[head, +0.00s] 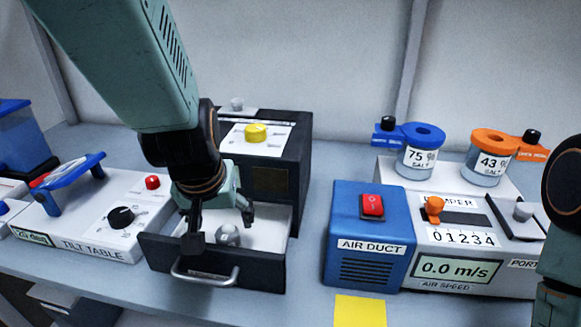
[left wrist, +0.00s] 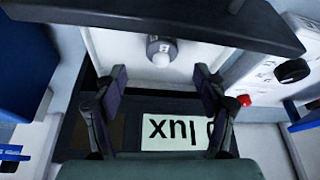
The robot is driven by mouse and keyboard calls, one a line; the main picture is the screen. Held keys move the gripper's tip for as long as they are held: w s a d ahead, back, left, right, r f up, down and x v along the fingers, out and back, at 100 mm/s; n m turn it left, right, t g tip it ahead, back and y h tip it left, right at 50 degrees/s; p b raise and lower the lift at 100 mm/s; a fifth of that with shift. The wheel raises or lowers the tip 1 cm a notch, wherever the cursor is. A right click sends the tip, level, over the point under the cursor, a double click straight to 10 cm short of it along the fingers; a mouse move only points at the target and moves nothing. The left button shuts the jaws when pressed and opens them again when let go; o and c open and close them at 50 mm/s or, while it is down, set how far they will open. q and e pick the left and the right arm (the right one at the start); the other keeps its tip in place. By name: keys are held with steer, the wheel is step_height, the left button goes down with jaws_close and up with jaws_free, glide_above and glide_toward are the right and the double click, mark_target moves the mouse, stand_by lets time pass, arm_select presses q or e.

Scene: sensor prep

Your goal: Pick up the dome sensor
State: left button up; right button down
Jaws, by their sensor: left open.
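The dome sensor (head: 228,235), a small grey piece with a pale dome, sits in the open drawer (head: 265,277) of a black box. In the left wrist view the dome sensor (left wrist: 161,52) shows a white dome and a small label, beyond and between the fingertips. My left gripper (head: 220,229) is open and points down over the drawer, its fingers spread to either side of the sensor in the head view. In the left wrist view my left gripper (left wrist: 160,74) has nothing between its fingers. My right gripper is out of view; only part of that arm shows at the right edge.
The black box (head: 295,165) with a yellow knob (head: 256,132) rises behind the drawer. The tilt table (head: 85,235) stands close on the left. The blue air duct (head: 365,225) and the damper unit stand on the right. A yellow note (head: 360,311) lies in front.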

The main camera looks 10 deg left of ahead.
mark_target(227, 235)
arm_select(q)
steer(key=shift+a+f, duration=0.2)
steer(key=shift+f, duration=0.3)
steer(key=x, duration=0.4)
steer(key=shift+d+f, duration=0.15)
steer(key=shift+f, duration=0.1)
steer(key=shift+w+f, duration=0.1)
steer(key=shift+f, duration=0.2)
steer(key=shift+a+f, duration=0.15)
steer(key=shift+a, duration=0.15)
steer(key=shift+d, duration=0.1)
steer(key=shift+w+d+f, duration=0.1)
steer(key=shift+w, duration=0.05)
steer(key=c, duration=1.2)
steer(key=shift+c, duration=0.2)
